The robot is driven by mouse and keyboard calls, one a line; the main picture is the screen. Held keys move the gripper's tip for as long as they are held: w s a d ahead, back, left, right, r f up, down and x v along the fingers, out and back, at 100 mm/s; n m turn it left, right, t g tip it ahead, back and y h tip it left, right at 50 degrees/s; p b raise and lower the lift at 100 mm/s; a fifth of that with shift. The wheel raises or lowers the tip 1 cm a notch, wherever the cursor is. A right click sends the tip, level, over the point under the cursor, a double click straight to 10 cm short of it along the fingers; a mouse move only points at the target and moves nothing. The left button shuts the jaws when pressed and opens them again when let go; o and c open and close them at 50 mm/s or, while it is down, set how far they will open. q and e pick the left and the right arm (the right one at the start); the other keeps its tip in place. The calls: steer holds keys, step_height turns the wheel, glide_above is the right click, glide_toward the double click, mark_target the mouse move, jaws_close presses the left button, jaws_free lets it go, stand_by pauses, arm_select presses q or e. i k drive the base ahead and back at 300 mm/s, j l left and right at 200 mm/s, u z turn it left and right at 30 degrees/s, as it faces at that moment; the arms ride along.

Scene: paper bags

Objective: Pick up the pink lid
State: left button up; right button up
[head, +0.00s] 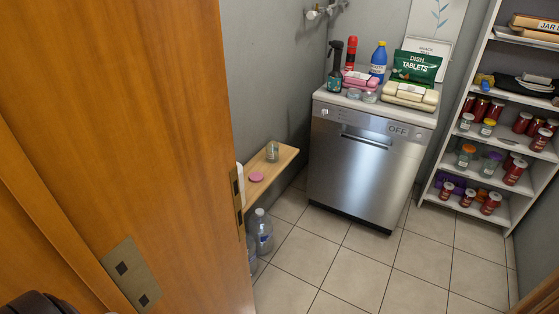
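The pink lid (256,176) is a small flat disc. It lies on a narrow wooden wall shelf (284,158), just behind the open wooden door. A small clear glass jar (272,152) stands on the same shelf, farther back and to the right of the lid. The lid and jar are apart. Neither of my grippers is in view. A dark rounded shape shows at the bottom left corner, but I cannot tell what it is.
A wooden door (120,130) fills the left side, with its edge close to the shelf. Water bottles (260,230) stand on the floor under the shelf. A dishwasher (365,165) with items on top stands at the back. Shelves of jars (500,190) are right. The tiled floor (370,270) is clear.

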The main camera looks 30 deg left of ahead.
mark_target(256, 177)
steer(key=i+l+u, duration=0.1)
steer(key=i+u, duration=0.3)
steer(key=i+l+u, duration=0.2)
steer(key=i+u, duration=0.2)
steer(key=i+l+u, duration=0.7)
steer(key=u, duration=0.15)
